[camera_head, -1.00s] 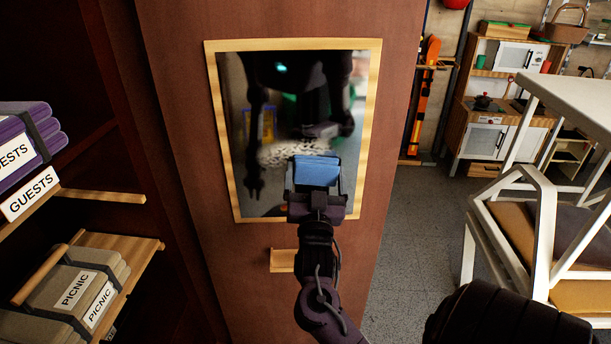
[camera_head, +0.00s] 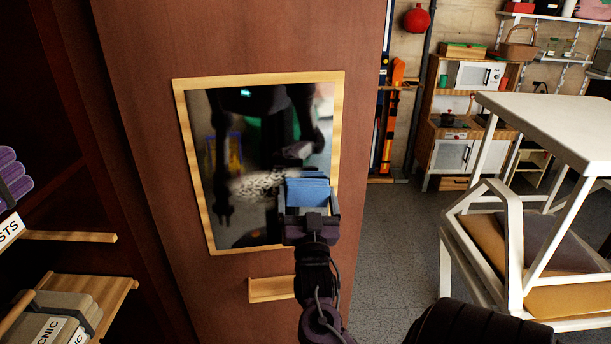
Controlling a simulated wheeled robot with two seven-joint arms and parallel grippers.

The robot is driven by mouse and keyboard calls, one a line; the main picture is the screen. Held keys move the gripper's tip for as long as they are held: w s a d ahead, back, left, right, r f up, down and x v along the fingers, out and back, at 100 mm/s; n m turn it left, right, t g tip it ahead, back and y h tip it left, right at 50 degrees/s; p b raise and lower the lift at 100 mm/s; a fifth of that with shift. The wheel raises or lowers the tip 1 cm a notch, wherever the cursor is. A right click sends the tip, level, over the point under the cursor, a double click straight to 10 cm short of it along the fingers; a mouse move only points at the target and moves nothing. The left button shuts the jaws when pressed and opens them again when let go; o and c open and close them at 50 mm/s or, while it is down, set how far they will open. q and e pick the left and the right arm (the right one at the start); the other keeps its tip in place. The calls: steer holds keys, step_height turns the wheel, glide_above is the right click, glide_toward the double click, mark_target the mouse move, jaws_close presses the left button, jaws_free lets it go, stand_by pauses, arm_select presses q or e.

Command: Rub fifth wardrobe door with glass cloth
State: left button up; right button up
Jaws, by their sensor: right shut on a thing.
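The wardrobe door (camera_head: 140,130) is a reddish-brown panel with a wood-framed mirror (camera_head: 225,165) set in it. My right gripper (camera_head: 308,200) is shut on a folded blue glass cloth (camera_head: 308,190). It holds the cloth in front of the lower right part of the mirror, near the frame's right side. I cannot tell whether the cloth touches the glass. A patterned pale smear (camera_head: 255,186) shows on the mirror just left of the cloth; part of it may be hidden behind the gripper. My left gripper is not in view.
Open shelves at left hold purple folded linens (camera_head: 12,180) and grey bundles (camera_head: 60,310). A small wooden ledge (camera_head: 270,290) juts from the door below the mirror. At right stand a white table (camera_head: 560,125) and chair (camera_head: 480,215), with a toy kitchen (camera_head: 465,120) behind.

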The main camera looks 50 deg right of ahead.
mark_target(291, 193)
steer(key=shift+w+a+r, duration=0.1)
steer(key=shift+w+a, duration=0.65)
steer(key=shift+w, duration=0.1)
steer(key=shift+w+a+r, duration=0.1)
steer(key=shift+w+a, duration=1.75)
steer(key=shift+a, duration=0.2)
steer(key=shift+w+a+b, duration=0.2)
steer(key=shift+w+a, duration=1.25)
steer(key=shift+a, duration=0.3)
steer(key=shift+w+a+b, duration=0.2)
steer(key=shift+w+a, duration=1.25)
steer(key=shift+a, duration=0.3)
steer(key=shift+r+p, duration=0.75)
steer(key=shift+r, duration=0.05)
steer(key=shift+s+d+f+p, duration=0.1)
steer(key=shift+s+d+p, duration=0.45)
steer(key=shift+s+d, duration=1.2)
steer(key=shift+s+d+p, duration=0.2)
steer(key=shift+s+d, duration=0.65)
steer(key=shift+d, duration=0.3)
steer(key=shift+s+d+p, duration=0.15)
steer(key=shift+s+d, duration=0.7)
steer(key=shift+d, duration=0.3)
steer(key=shift+s+d+p, duration=0.2)
steer(key=shift+s+d, duration=0.65)
steer(key=shift+d, duration=0.3)
steer(key=shift+s+d, duration=1.25)
steer(key=shift+d, duration=0.05)
steer(key=shift+a, duration=0.15)
